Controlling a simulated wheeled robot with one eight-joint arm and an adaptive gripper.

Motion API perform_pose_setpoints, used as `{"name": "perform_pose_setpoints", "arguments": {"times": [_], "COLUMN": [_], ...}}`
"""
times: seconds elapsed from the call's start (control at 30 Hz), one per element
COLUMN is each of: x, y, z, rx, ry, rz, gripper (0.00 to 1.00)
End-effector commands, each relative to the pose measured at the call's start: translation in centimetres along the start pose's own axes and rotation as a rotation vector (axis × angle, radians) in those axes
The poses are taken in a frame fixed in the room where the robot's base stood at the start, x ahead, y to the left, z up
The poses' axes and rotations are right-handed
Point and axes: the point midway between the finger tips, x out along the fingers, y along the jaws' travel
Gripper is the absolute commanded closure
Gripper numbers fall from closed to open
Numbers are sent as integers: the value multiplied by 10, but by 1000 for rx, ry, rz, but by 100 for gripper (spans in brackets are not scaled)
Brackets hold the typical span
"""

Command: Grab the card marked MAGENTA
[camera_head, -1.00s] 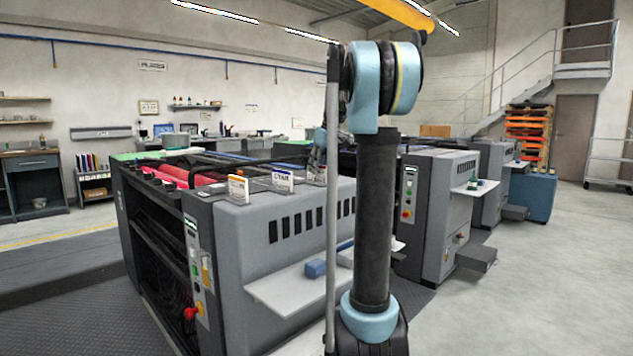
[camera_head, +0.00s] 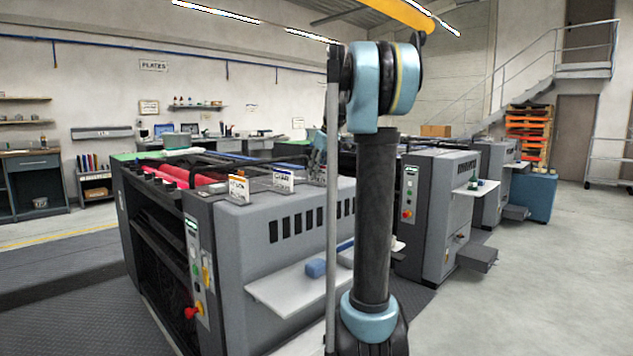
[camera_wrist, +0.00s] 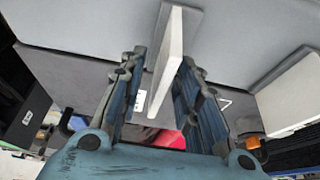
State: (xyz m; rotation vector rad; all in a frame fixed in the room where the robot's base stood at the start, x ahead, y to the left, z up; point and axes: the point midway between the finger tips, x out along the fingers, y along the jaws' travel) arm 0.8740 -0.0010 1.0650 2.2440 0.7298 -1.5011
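My gripper (camera_wrist: 160,95) is open in the wrist view. A pale card (camera_wrist: 170,60), seen nearly edge-on, stands between its two fingers, with narrow gaps at both sides. I cannot read its marking from here. Another pale card (camera_wrist: 290,95) is to the right of the fingers. In the head view, a card with an orange band (camera_head: 238,188) and a card with a blue band (camera_head: 283,181) stand upright on the near press's top edge. No card marked MAGENTA can be read.
The grey press (camera_head: 270,220) has red rollers (camera_head: 175,174) behind the cards and dark rails above them. A white shelf (camera_head: 290,288) with a blue block (camera_head: 316,268) juts from its front. More presses (camera_head: 435,205) stand to the right, with open floor beyond.

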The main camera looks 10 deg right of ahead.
Motion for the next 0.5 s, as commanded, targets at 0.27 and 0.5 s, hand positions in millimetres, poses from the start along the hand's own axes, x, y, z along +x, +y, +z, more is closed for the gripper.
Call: {"name": "perform_pose_setpoints", "arguments": {"times": [0.27, 0.5], "x": [0, 0], "y": [0, 0], "z": [0, 0], "rx": [0, 0], "ry": [0, 0], "rz": [0, 0], "gripper": [80, 100]}}
